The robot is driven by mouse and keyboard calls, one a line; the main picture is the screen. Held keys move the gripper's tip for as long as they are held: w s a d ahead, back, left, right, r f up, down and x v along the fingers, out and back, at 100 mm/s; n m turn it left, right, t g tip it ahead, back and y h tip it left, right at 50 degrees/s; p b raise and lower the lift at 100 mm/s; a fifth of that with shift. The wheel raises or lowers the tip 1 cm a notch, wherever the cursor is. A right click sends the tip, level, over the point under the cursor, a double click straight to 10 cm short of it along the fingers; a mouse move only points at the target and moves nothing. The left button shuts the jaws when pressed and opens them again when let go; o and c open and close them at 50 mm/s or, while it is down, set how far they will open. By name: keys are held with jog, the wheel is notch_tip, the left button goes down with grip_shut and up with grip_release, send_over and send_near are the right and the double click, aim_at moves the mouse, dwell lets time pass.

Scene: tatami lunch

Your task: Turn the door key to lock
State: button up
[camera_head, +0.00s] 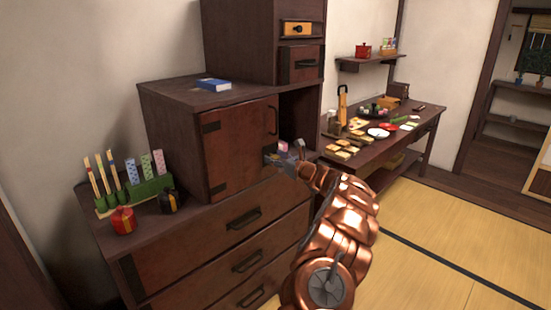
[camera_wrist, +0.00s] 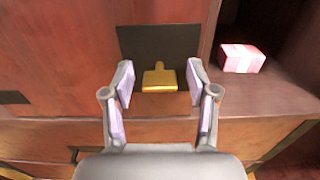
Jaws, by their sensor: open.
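The door key (camera_wrist: 159,78) is a gold-coloured piece with a wide flat bow. It stands out in front of a dark plate (camera_wrist: 140,42) at the lower edge of the reddish-brown cabinet door (camera_wrist: 60,60). My gripper (camera_wrist: 160,84) is open, with one finger on each side of the key. A gap shows between the key and each finger pad. In the head view the door (camera_head: 235,145) looks closed, and my gripper (camera_head: 283,158) is at its lower right corner. The key is hidden there.
An open niche right of the door holds a pink box (camera_wrist: 241,58). Drawers (camera_head: 245,255) lie below. A blue book (camera_head: 213,84) lies on top. Chopsticks, patterned blocks and small pots stand at left. A food table (camera_head: 425,130) stands behind at right.

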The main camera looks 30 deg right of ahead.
grip_shut()
dwell(0.6)
jog(key=shift+f+b, duration=0.1)
jog(key=shift+b, duration=0.4)
jog(key=n+b, duration=0.3)
jog(key=b, duration=0.1)
jog(key=shift+a+f, duration=0.1)
jog(key=shift+f, duration=0.05)
jog(key=n+b, duration=0.6)
jog(key=b, duration=0.1)
jog(key=n+b, duration=0.6)
jog(key=shift+w+b, duration=0.1)
jog(key=shift+b, duration=0.3)
jog(key=shift+n+b, duration=1)
jog(key=shift+n, duration=0.3)
jog(key=shift+r, duration=0.2)
